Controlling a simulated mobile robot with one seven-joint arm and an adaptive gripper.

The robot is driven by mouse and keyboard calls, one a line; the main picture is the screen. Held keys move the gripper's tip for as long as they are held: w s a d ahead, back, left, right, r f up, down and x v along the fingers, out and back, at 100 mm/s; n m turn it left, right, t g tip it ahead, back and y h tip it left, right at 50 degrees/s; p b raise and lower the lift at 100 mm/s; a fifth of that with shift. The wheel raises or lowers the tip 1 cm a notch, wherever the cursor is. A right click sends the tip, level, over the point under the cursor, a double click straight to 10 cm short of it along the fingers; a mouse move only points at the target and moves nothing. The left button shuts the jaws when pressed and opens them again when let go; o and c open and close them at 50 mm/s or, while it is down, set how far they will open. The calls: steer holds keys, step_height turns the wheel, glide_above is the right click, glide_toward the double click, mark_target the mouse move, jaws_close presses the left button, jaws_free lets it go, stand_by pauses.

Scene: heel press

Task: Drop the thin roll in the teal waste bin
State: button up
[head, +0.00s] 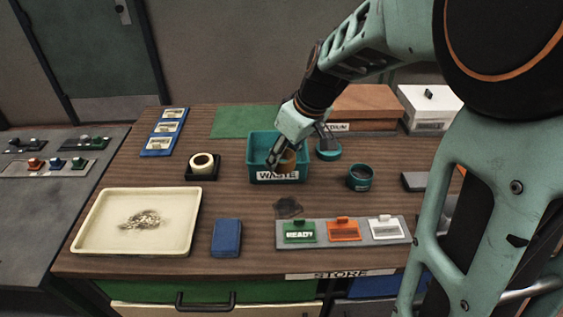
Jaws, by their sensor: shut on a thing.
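The teal waste bin (263,140), labelled WASTE, stands near the middle of the table. My gripper (280,161) comes down over the bin from the upper right. It is shut on a small brown roll (288,162), which looks like the thin roll. The roll shows against the bin's opening and front wall; whether it is above the rim or inside cannot be told. The fingers and the bin hide part of each other and of the roll.
A cream roll (202,164) on a black holder is left of the bin. A dark teal cup (360,178) and a teal round piece (328,151) are to the right. In front are a cream tray (88,236), a blue block (227,238) and a tag rack (343,241).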

steer(key=w+f, duration=0.3)
steer(key=w, duration=0.1)
steer(key=w+f, duration=0.3)
steer(key=w, duration=0.1)
steer(key=w+a+f, duration=0.1)
steer(key=w+f, duration=0.2)
steer(key=w, duration=0.2)
steer(key=shift+w+p, duration=0.1)
steer(key=shift+p, duration=0.25)
steer(key=shift+w+a+f, duration=0.1)
steer(key=shift+w+f, duration=0.35)
steer(key=shift+f, duration=0.05)
steer(key=shift+f+b, duration=0.8)
steer(key=shift+f, duration=0.65)
steer(key=shift+f, duration=0.2)
steer(key=o, duration=1.2)
steer(key=shift+c, duration=0.2)
steer(key=shift+r, duration=0.1)
